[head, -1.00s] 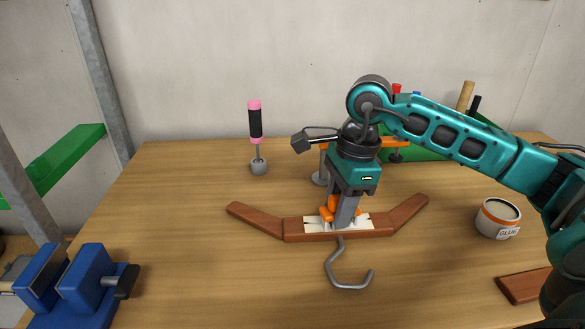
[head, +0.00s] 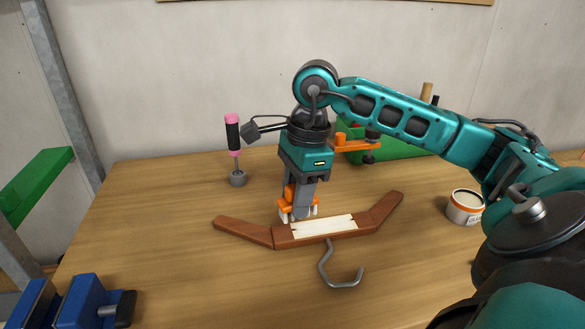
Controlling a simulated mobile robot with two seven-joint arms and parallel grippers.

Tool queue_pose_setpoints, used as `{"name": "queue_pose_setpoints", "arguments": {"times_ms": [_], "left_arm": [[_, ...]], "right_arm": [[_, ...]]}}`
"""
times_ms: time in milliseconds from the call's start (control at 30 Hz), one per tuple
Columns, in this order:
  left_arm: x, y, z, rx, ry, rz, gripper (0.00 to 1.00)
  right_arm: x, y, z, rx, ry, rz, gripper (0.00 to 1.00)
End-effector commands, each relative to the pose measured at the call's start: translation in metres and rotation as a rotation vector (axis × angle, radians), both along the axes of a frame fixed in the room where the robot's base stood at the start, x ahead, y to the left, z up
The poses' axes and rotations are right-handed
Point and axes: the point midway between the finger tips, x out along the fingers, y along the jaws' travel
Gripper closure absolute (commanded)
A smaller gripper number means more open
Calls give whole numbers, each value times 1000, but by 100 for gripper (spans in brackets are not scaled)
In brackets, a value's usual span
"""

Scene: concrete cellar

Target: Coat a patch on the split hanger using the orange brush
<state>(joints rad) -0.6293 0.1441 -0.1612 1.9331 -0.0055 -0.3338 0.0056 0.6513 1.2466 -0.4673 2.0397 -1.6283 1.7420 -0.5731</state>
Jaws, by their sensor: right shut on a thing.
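The brown wooden hanger (head: 372,219) lies on the table with its grey hook (head: 334,277) towards me. A cream patch (head: 324,226) covers its middle; any split there is hidden. My right gripper (head: 299,206) points down and is shut on the orange brush (head: 287,203), mostly hidden between the fingers. Its whitish lower end shows at the patch's far left edge; I cannot tell whether it touches. The glue pot (head: 466,208), white with an orange band, stands open at the right, partly behind my arm. My left gripper is out of view.
An orange clamp (head: 357,147) and a green crate (head: 402,149) are behind my right arm. A blue vise (head: 88,300) is at the front left. The table's left middle is clear.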

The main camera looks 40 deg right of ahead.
Motion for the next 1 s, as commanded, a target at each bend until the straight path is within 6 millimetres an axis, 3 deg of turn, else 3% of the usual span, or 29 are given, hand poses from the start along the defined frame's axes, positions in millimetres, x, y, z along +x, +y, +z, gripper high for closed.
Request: {"name": "queue_pose_setpoints", "arguments": {"times_ms": [200, 433, 833, 1000], "left_arm": [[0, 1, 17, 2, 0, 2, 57], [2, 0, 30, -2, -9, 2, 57], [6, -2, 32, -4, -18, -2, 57], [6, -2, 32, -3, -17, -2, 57]], "right_arm": [[-1, -3, 24, -1, -2, -5, 93], [-3, -5, 39, 0, -2, -8, 93], [-3, -4, 38, 2, -1, 8, 93], [5, 11, 27, 14, 0, 195, 93]]}}
